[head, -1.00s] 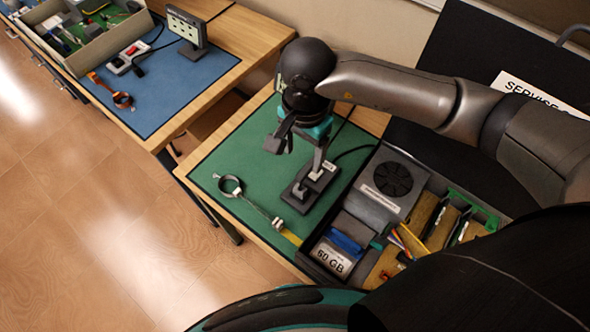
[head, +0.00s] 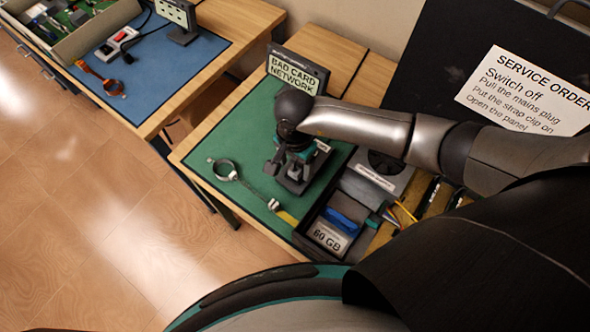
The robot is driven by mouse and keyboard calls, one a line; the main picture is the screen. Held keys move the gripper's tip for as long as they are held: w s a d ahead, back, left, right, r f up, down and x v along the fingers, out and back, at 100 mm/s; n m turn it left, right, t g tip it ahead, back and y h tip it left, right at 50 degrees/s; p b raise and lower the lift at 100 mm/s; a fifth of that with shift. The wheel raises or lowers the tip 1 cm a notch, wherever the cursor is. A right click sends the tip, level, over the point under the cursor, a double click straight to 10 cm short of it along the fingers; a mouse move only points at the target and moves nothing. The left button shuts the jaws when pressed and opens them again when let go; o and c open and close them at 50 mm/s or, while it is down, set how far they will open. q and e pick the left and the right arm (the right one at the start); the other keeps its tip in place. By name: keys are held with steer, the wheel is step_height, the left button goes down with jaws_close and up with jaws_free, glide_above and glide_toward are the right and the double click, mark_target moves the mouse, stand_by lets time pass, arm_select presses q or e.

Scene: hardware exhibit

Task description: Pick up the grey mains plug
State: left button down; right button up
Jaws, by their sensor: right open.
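My right gripper (head: 286,168) is open and points down over a dark grey socket block (head: 293,186) on the green mat (head: 238,140). Its fingers are spread above or around the middle of the block. The gripper and wrist cover most of the block, so I cannot make out the grey mains plug clearly or tell whether the fingers touch it. My left gripper is not in view.
A strap with a ring (head: 224,170) lies left of the block. A tray with a 60 GB drive (head: 330,236) stands to the right. A sign reading BAD CARD NETWORK (head: 291,75) stands behind my wrist. Another bench with a blue mat (head: 150,90) is at the upper left.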

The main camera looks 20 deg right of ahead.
mark_target(295, 169)
steer(key=shift+f, duration=0.55)
steer(key=shift+c, duration=0.4)
steer(key=c, duration=1)
steer(key=shift+r, duration=0.1)
step_height(295, 169, up, 20)
steer(key=shift+p, duration=0.4)
